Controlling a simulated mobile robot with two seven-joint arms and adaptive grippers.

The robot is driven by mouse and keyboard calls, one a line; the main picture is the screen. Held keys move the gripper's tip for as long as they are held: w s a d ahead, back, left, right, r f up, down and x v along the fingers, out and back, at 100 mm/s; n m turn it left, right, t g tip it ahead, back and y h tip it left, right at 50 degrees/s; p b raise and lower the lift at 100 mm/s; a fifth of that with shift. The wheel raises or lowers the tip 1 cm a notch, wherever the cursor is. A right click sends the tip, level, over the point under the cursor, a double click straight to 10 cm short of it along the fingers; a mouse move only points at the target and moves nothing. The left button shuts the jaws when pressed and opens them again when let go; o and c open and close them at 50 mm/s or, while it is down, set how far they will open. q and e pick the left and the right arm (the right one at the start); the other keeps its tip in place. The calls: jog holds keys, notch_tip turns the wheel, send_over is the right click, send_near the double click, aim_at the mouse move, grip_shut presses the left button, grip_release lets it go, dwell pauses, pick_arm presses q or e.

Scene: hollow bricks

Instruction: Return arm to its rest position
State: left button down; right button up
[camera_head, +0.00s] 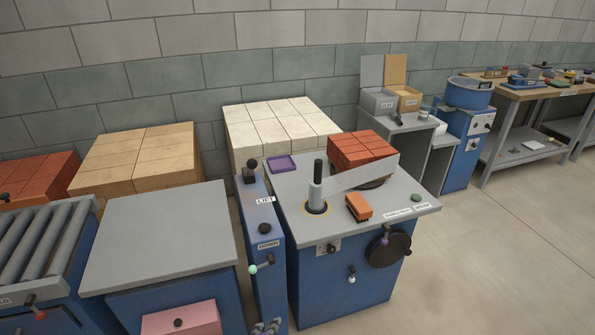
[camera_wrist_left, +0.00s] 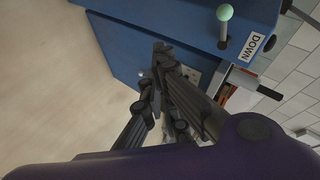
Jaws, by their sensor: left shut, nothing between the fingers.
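My left gripper (camera_head: 268,328) shows only as a small dark part at the bottom edge of the head view, in front of the blue column with the LIFT and DOWN labels (camera_head: 262,225). The left wrist view shows the gripper (camera_wrist_left: 161,60) large, with its fingers together and nothing between them. It is in front of a blue cabinet side (camera_wrist_left: 125,45). A lever with a pale green knob (camera_wrist_left: 224,14) stands beside the DOWN label, to the right of the fingers. My right gripper is in neither view.
The machine table (camera_head: 290,190) holds red hollow bricks (camera_head: 360,150), an orange brush (camera_head: 358,207) and a purple tray (camera_head: 281,164). A grey-topped cabinet (camera_head: 160,235) stands left. Brick stacks line the wall. The floor (camera_head: 500,270) at right is clear.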

pick_arm(q)
jog(key=s+a+n+g, duration=0.1)
jog(key=s+a+n, duration=0.2)
jog(key=s, duration=0.6)
jog(key=s+a+n+p, duration=0.1)
jog(key=s+a+n, duration=0.3)
jog(key=s, duration=0.6)
jog(key=s+a+n+g+y, duration=0.1)
jog(key=s+a+n, duration=0.3)
jog(key=s+n, duration=0.3)
jog(key=shift+s+a+g+p, duration=0.3)
jog(key=shift+s+p, duration=0.1)
jog(key=shift+s, duration=0.85)
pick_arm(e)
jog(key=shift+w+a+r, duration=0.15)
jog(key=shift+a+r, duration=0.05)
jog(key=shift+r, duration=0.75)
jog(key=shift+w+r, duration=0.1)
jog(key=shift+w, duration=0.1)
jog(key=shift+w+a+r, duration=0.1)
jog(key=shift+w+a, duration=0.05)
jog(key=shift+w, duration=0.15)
